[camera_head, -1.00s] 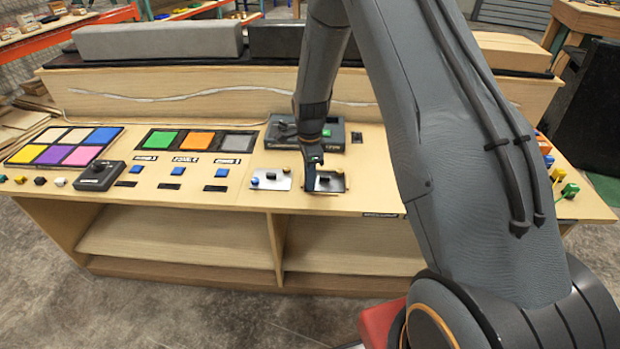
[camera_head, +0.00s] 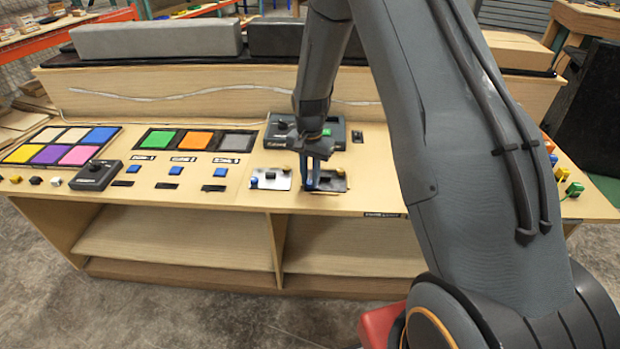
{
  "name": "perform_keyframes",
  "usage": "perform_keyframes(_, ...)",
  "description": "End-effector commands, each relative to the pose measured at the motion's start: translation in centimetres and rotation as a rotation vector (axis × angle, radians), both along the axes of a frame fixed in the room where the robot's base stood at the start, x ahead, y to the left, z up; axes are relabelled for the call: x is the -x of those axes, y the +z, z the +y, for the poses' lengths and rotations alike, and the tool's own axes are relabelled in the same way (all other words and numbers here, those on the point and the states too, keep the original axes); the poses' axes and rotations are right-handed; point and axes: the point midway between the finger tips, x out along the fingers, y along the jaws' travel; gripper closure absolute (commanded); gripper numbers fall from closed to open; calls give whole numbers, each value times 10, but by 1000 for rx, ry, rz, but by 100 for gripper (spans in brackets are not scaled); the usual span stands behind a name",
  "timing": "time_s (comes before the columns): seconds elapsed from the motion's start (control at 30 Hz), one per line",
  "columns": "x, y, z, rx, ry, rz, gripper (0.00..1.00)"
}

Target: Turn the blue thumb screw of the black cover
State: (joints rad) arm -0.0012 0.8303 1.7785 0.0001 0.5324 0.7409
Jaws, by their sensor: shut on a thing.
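The black cover (camera_head: 328,184) lies on the console's front ledge, right of the middle. A yellow-orange knob (camera_head: 341,171) shows on its right part. My gripper (camera_head: 311,186) points down at the cover's left part and is shut there on the blue thumb screw, which its fingers hide almost wholly. The screw's angle cannot be told. A silver cover (camera_head: 271,179) lies just left of it, with a blue knob (camera_head: 254,182) and a yellow knob (camera_head: 288,169).
A grey box with a green button (camera_head: 327,133) stands close behind my gripper. To the left are blue buttons (camera_head: 175,170), a black knob box (camera_head: 95,175) and coloured panels (camera_head: 60,145). Coloured plugs (camera_head: 574,188) sit at the right end.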

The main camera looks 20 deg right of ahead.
Motion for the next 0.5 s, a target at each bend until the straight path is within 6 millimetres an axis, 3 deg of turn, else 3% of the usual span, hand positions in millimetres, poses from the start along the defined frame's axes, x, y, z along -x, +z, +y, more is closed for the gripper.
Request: perform_keyframes(0.5,0,-2,-1,0,490,1,100)
